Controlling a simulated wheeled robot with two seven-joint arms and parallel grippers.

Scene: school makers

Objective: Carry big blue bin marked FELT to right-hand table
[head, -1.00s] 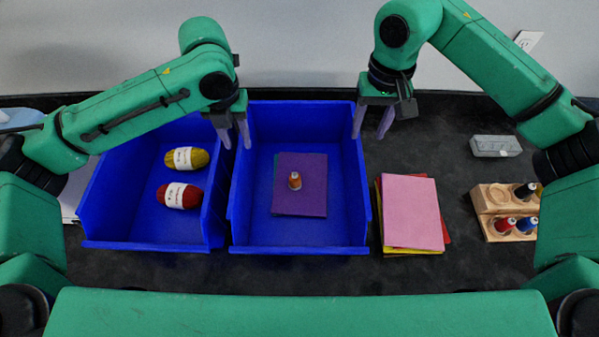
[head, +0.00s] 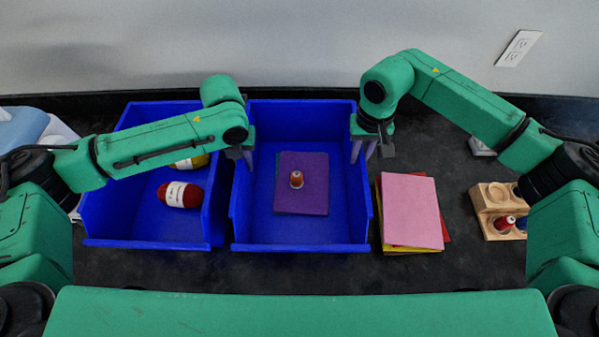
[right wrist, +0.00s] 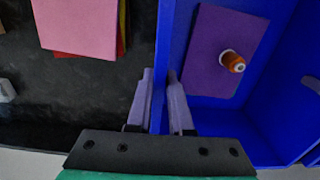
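The big blue bin (head: 300,236) with a purple felt stack (head: 315,195) inside stands on the dark table; no FELT mark is readable. An orange-brown spool-like item (head: 296,179) stands on the felt. My right gripper (head: 363,152) has its fingers on both sides of the bin's right wall; in the right wrist view they (right wrist: 159,100) sit close against that wall (right wrist: 178,35). My left gripper (head: 243,158) is at the bin's left wall, where it adjoins the neighbouring bin; its fingers are partly hidden by my arm. The bin rests level on the table.
A second blue bin (head: 140,243) with red (head: 180,195) and yellow (head: 190,162) yarn stands directly left. Pink, yellow and red sheets (head: 411,211) lie close to the right. A wooden holder (head: 492,200) with small bottles is farther right. A wall rises behind.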

